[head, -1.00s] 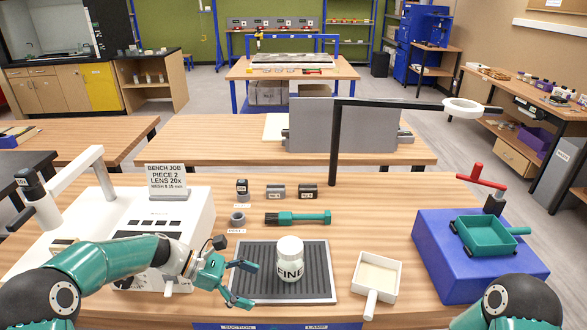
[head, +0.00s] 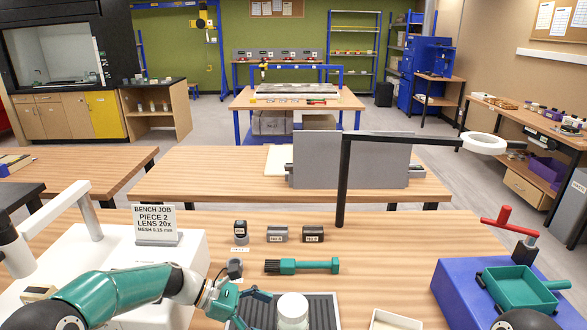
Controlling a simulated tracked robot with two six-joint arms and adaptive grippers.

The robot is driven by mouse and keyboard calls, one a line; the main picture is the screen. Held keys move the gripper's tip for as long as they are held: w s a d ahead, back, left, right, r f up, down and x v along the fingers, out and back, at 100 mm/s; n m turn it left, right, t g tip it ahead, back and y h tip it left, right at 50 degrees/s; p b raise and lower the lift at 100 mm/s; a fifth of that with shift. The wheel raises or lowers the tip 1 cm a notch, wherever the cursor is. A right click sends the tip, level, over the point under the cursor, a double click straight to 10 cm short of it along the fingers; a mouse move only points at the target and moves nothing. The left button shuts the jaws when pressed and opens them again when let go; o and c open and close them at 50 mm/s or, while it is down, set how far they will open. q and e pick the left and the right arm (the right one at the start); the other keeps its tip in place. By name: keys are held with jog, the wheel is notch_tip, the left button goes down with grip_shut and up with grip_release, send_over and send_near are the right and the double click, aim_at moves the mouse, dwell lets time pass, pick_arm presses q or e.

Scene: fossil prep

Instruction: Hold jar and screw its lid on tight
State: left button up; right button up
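The jar (head: 292,318) stands upright on the dark ribbed mat (head: 322,312) at the bottom edge of the head view. Its top is pale and rounded; I cannot tell whether this is a seated lid. The lower part of the jar is cut off by the frame. My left gripper (head: 261,312) is just left of the jar, with its fingers spread and nothing between them. Its lower finger is partly cut off. My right gripper is out of view; only part of that arm shows at the lower right.
A teal-handled brush (head: 305,267) and small dark blocks (head: 313,234) lie behind the mat. A cream tray (head: 394,322) is to its right. A blue block (head: 455,290) holding a teal pan (head: 520,286) stands farther right. A black lamp post (head: 343,185) rises behind.

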aim_at(288, 324)
pick_arm(q)
jog(key=shift+b+x, duration=0.8)
jog(key=shift+x, duration=2.25)
jog(key=c, duration=1.7)
jog(key=shift+o, duration=0.2)
